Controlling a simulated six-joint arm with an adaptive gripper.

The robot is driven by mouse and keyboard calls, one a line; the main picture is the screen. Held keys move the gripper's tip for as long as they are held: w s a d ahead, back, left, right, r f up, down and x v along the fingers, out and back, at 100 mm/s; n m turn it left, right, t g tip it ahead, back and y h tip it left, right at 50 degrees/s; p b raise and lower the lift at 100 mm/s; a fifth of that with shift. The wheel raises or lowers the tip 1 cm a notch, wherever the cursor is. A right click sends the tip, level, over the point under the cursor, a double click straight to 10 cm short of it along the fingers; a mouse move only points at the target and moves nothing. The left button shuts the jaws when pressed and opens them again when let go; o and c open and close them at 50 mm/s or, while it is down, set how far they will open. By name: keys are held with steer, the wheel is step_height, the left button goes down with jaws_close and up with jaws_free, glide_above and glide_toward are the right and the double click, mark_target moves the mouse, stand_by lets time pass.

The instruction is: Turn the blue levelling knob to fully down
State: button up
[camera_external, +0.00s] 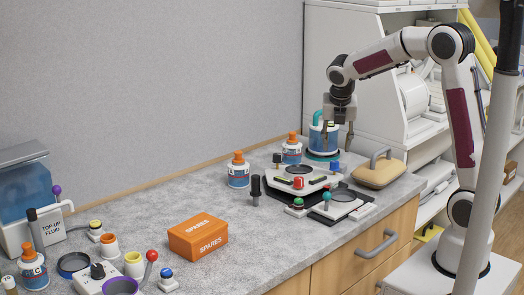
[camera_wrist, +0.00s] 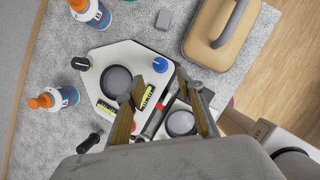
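The blue levelling knob (camera_wrist: 163,66) sits on the upper right corner of a white many-sided plate (camera_wrist: 105,58). It has a pale pointer mark. In the external view the knob (camera_external: 334,167) shows small, below my gripper. My gripper (camera_external: 338,138) hangs above the plate, pointing down, fingers apart and empty. In the wrist view its fingertips (camera_wrist: 166,90) lie just below the knob in the picture, one left and one right of it. The fingers look apart from the knob; the exact height gap is hard to tell. Yellow-green level vials (camera_wrist: 146,97) show on the plate.
A black knob (camera_wrist: 80,63) and a dark round disc (camera_wrist: 116,79) are on the same plate. A tan case with a handle (camera_external: 380,170) stands close right. Orange-capped bottles (camera_external: 238,170) and a blue-and-teal container (camera_external: 323,138) stand nearby. An orange box (camera_external: 198,237) lies further left.

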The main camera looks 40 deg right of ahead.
mark_target(335, 162)
steer(key=shift+x, duration=3.9)
steer(key=shift+a, duration=0.1)
steer(key=shift+c, duration=0.4)
jaws_close()
